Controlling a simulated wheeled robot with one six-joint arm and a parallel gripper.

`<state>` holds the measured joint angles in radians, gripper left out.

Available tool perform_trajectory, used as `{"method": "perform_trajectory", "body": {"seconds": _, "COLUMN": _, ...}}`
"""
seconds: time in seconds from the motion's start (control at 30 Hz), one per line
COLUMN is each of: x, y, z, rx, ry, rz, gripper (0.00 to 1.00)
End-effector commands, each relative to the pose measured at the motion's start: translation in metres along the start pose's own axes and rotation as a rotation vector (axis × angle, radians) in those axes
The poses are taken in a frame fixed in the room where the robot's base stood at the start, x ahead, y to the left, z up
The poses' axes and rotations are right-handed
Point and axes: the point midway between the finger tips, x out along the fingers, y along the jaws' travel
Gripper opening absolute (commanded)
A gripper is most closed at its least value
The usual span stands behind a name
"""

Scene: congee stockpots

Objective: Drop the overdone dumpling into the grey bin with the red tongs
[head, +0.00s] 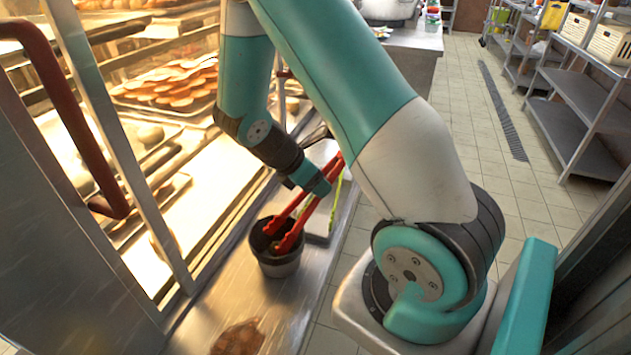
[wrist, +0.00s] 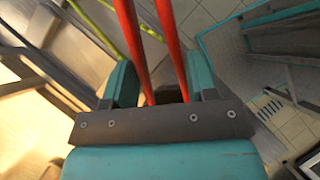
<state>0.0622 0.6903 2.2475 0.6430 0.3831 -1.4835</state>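The red tongs (head: 292,226) slant down from my gripper (head: 313,181), with their two arms spread and their lower ends at the mouth of a dark grey bin (head: 279,266). The bin stands upright on the steel counter. In the wrist view, both tong arms (wrist: 172,45) run between the two teal fingers of my gripper (wrist: 160,92), which appear to press on them from either side. The bin's inside and the tong tips are largely hidden. I cannot make out an overdone dumpling in either view.
Brown food (head: 238,338) lies at the counter's near end. Green tongs (head: 337,190) lie by a pale board (head: 322,226) behind the bin. A lit rack with trays of baked food (head: 165,85) stands at left. The tiled floor (head: 470,125) at right is clear.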

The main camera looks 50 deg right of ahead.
Motion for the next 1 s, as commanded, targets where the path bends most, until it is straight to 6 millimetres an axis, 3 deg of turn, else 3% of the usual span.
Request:
{"method": "perform_trajectory", "body": {"seconds": 0.57, "x": -0.001, "y": 0.0, "z": 0.001, "rx": 0.0, "ry": 0.0, "rz": 0.0, "gripper": 0.48}}
{"method": "perform_trajectory", "body": {"seconds": 1.0, "x": -0.046, "y": -0.003, "z": 0.034, "rx": 0.001, "ry": 0.0, "rz": 0.001, "gripper": 0.48}}
